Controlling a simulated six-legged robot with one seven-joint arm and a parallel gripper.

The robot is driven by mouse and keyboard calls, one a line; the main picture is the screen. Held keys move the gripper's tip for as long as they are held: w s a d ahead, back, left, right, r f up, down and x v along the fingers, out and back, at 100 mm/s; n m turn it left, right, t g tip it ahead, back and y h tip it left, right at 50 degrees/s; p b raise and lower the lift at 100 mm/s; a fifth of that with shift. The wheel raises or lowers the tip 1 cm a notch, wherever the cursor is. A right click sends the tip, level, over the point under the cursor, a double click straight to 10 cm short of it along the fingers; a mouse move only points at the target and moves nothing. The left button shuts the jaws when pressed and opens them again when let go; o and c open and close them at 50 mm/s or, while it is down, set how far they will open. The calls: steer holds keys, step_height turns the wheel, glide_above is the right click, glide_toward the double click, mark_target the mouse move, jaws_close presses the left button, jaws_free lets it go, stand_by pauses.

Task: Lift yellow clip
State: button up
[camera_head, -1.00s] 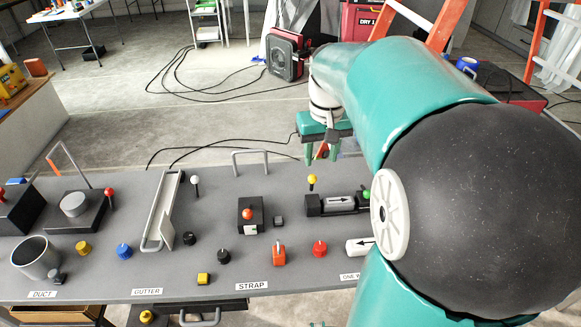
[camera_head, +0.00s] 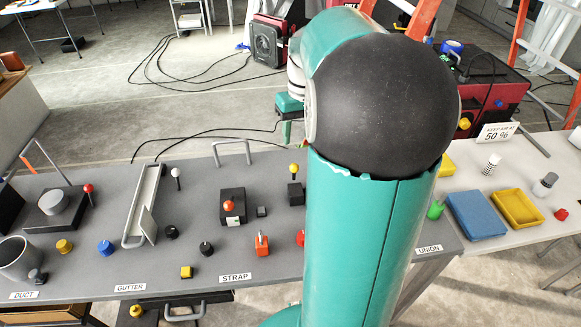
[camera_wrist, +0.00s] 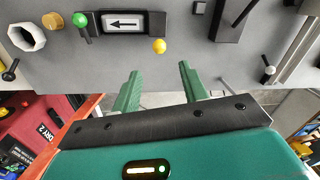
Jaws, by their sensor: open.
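A small yellow ball-topped piece (camera_head: 293,168) stands at the back of the grey bench, beside a dark block. In the wrist view the yellow ball (camera_wrist: 159,46) lies just beyond the gap between my fingertips. I cannot tell for sure which yellow piece is the clip. My gripper (camera_wrist: 158,68) is open and empty, its two green fingers apart and not touching the ball. In the head view my gripper is mostly hidden by my arm.
The grey bench (camera_head: 140,276) holds several knobs, blocks and a long gutter tray (camera_head: 142,205). A black holder with an arrow plate (camera_wrist: 124,23) and green knob (camera_wrist: 81,20) is close to the yellow ball. A second table at right carries a blue tray (camera_head: 476,214) and yellow tray (camera_head: 517,207).

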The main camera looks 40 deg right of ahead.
mark_target(295, 165)
steer(key=f, duration=0.8)
steer(key=a+f, duration=0.1)
steer(key=f, duration=0.3)
steer(key=shift+w+f, duration=0.15)
steer(key=shift+f, duration=0.05)
